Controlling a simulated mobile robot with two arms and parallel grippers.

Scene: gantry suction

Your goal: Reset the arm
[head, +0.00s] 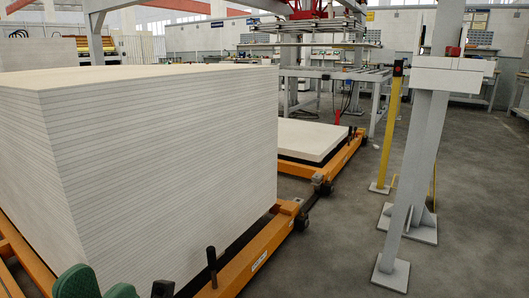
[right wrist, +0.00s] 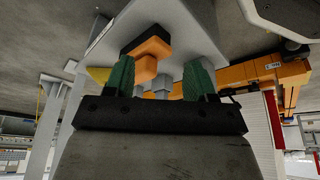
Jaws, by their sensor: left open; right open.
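My left gripper (head: 98,288) shows at the bottom left edge of the head view. Its green finger pads are apart, with nothing seen between them. It is in front of the orange cart that carries a tall stack of white sheets (head: 170,150). My right gripper (right wrist: 158,82) shows in the right wrist view with its two green fingers apart. An orange part (right wrist: 147,45) and grey posts appear behind and between the fingers. I cannot tell how far off they are, and no grip on them shows. The right gripper is not in the head view.
An orange cart (head: 262,262) bears the tall stack. A second cart with a low white stack (head: 310,138) stands behind. A grey post (head: 411,170) and a yellow post (head: 391,130) stand at the right. The floor (head: 470,200) on the far right is clear.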

